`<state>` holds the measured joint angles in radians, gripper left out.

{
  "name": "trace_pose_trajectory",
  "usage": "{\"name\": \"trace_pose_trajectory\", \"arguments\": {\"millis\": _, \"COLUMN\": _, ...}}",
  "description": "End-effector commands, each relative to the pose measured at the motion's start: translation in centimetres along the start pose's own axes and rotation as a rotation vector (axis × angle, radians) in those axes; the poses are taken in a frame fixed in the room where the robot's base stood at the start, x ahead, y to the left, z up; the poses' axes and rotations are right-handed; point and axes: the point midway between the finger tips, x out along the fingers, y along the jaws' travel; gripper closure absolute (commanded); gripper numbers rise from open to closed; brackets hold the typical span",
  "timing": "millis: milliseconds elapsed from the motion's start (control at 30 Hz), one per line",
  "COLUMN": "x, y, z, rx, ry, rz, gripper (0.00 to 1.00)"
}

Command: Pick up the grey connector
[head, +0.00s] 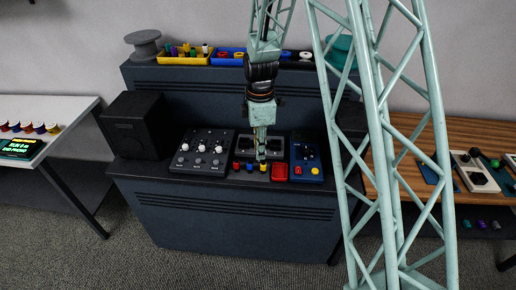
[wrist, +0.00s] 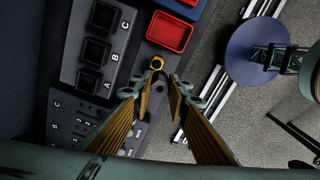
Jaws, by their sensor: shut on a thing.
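My gripper (head: 261,157) reaches down over the front of the grey panel in the head view. In the wrist view its two fingers (wrist: 158,86) close in on a small dark grey piece, which looks like the grey connector (wrist: 158,88). The fingertips hide part of it, and I cannot tell whether it touches the panel. A yellow connector (head: 262,167) stands right beside the fingertips; it also shows in the wrist view (wrist: 156,62). A red connector (head: 236,165) and a blue connector (head: 249,167) stand to the left in the head view.
A red tray (head: 279,173) lies just right of my gripper, beside a blue box (head: 306,160). The socket panel lettered A, B, C (wrist: 76,72) lies alongside the fingers. A knob panel (head: 203,152) stands left. Bins (head: 184,54) and spools line the back shelf.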

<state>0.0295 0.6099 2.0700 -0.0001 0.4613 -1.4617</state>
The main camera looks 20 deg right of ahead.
Motion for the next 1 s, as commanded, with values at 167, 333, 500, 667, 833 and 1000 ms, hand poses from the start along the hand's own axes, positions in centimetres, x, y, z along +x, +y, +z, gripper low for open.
{"name": "trace_pose_trajectory", "arguments": {"millis": 167, "x": -0.01, "y": -0.03, "z": 0.01, "rx": 0.0, "ry": 0.0, "rz": 0.0, "gripper": 0.95}}
{"name": "trace_pose_trajectory", "arguments": {"millis": 333, "x": 0.0, "y": -0.02, "z": 0.0, "rx": 0.0, "ry": 0.0, "rz": 0.0, "gripper": 0.95}}
{"name": "trace_pose_trajectory", "arguments": {"millis": 500, "x": 0.0, "y": -0.02, "z": 0.0, "rx": 0.0, "ry": 0.0, "rz": 0.0, "gripper": 0.95}}
{"name": "trace_pose_trajectory", "arguments": {"millis": 667, "x": 0.0, "y": 0.01, "z": -0.01, "rx": 0.004, "ry": 0.0, "rz": 0.0, "gripper": 0.95}}
{"name": "trace_pose_trajectory", "arguments": {"millis": 833, "x": 0.0, "y": 0.22, "z": -0.1, "rx": 0.041, "ry": 0.0, "rz": 0.0, "gripper": 0.95}}
{"name": "trace_pose_trajectory", "arguments": {"millis": 1000, "x": -0.02, "y": 0.73, "z": -0.29, "rx": 0.131, "ry": 0.0, "rz": 0.0, "gripper": 0.95}}
